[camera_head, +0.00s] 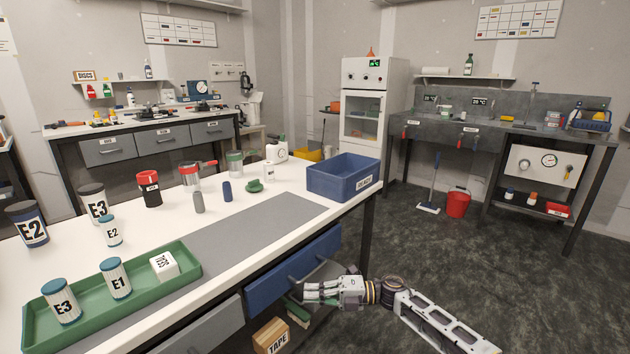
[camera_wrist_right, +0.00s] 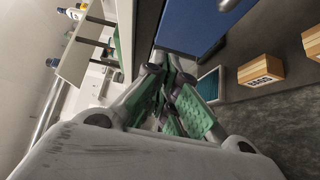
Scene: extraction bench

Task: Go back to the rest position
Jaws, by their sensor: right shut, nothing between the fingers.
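My right gripper (camera_head: 308,291) is low at the bench's front side, below and to the right of the blue drawer front (camera_head: 292,270). Its arm comes in from the lower right. In the right wrist view the fingers (camera_wrist_right: 178,112) are together with nothing between them, below the blue panel (camera_wrist_right: 195,22). My left gripper is not in view.
The white bench (camera_head: 270,208) bears a green tray (camera_head: 190,262) with labelled jars and a blue bin (camera_head: 345,178). The dark floor (camera_head: 450,255) to the right is open, with a red bucket (camera_head: 458,204) further back.

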